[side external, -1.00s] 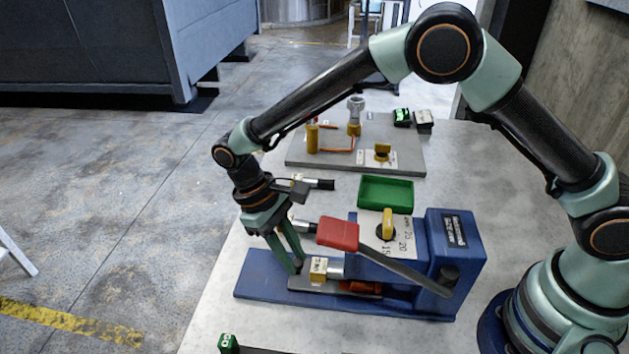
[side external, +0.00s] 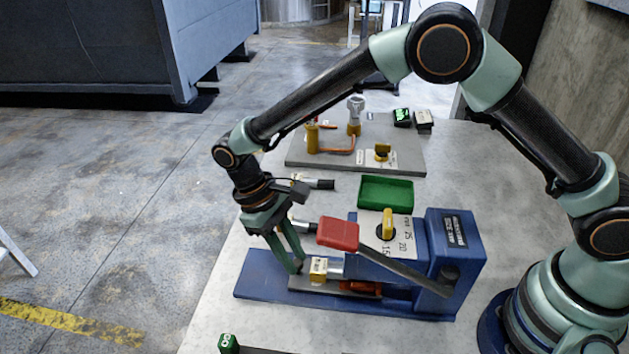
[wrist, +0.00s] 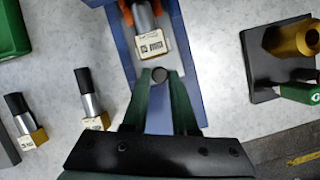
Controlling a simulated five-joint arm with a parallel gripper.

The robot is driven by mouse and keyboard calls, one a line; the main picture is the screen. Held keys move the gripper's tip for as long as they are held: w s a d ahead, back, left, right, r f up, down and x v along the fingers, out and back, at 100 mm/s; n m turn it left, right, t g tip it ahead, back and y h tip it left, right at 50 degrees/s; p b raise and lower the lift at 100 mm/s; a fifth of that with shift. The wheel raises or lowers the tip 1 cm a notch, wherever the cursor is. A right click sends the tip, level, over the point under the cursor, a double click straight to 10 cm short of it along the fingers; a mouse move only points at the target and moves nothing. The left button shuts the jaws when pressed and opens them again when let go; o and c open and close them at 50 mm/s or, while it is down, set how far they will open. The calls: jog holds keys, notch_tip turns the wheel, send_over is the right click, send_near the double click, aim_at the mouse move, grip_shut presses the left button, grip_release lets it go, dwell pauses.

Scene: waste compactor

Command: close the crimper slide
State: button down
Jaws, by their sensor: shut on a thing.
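The blue crimper (side external: 450,240) stands on its long blue base plate on the table. Its grey slide (side external: 310,286) extends left from under the housing and carries a yellow-tan block (side external: 318,268) with a silver piece behind it. The block shows its label in the wrist view (wrist: 150,46). My gripper (side external: 298,268) points down at the slide's left end. In the wrist view its two fingers (wrist: 160,78) are shut on a small dark round knob (wrist: 160,76) at the slide's end. The red-handled lever (side external: 338,234) hangs above the slide, right of my fingers.
A green tray (side external: 386,192) and a grey board with fittings (side external: 300,158) lie behind the crimper. Two silver, black-ended parts (wrist: 90,98) (wrist: 25,120) lie beside it. Floor lies beyond the left table edge.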

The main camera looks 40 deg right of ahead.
aim_at(323, 264)
jog(key=shift+w+d+r, duration=0.1)
jog(key=shift+w+d, duration=0.05)
jog(key=shift+w, duration=0.05)
jog(key=shift+s+d, duration=1.7)
jog(key=shift+s, duration=0.05)
jog(key=c, duration=0.7)
grip_release()
jog(key=shift+v, duration=6.05)
jog(key=shift+d, duration=0.15)
